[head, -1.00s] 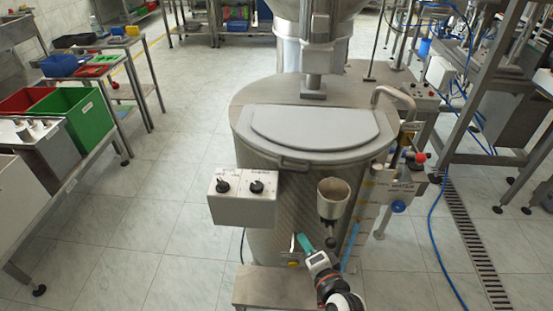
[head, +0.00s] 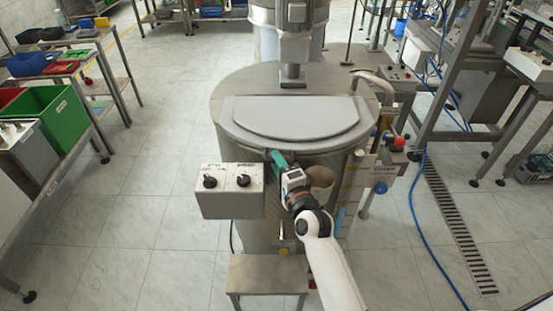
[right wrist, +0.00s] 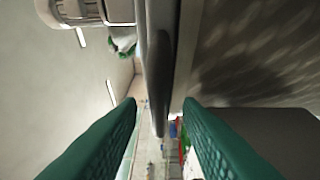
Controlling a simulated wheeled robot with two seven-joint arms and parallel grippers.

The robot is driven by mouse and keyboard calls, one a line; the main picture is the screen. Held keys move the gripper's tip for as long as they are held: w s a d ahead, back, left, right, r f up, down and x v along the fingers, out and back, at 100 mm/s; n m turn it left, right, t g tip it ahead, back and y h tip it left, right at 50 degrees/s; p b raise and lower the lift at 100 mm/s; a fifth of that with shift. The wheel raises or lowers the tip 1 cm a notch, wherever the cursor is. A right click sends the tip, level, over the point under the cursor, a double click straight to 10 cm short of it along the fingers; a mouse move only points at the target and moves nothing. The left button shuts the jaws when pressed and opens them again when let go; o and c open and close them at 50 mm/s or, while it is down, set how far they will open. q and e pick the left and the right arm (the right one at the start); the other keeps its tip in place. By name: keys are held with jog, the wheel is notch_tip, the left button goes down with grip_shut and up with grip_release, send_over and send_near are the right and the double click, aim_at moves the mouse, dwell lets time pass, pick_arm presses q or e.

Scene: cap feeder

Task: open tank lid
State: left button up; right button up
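The tank (head: 255,232) is a metal cylinder in the middle of the head view. Its grey half-round lid (head: 297,117) lies flat and closed on top. My right gripper (head: 279,158) is at the lid's front edge, by the lid handle, which it largely hides in the head view. In the right wrist view my right gripper (right wrist: 162,103) has its two green fingers apart. A dark bar, apparently the lid handle (right wrist: 160,85), lies in the gap between them, with room on both sides. My left gripper is not in view.
A control box (head: 246,203) with two black knobs is left of my right gripper. A metal cup (head: 322,177) sits close to its right. A bent pipe (head: 372,77) rises at the tank's right. A small metal stool (head: 268,272) stands in front.

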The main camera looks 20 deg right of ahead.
jog(key=shift+w, duration=0.65)
grip_shut()
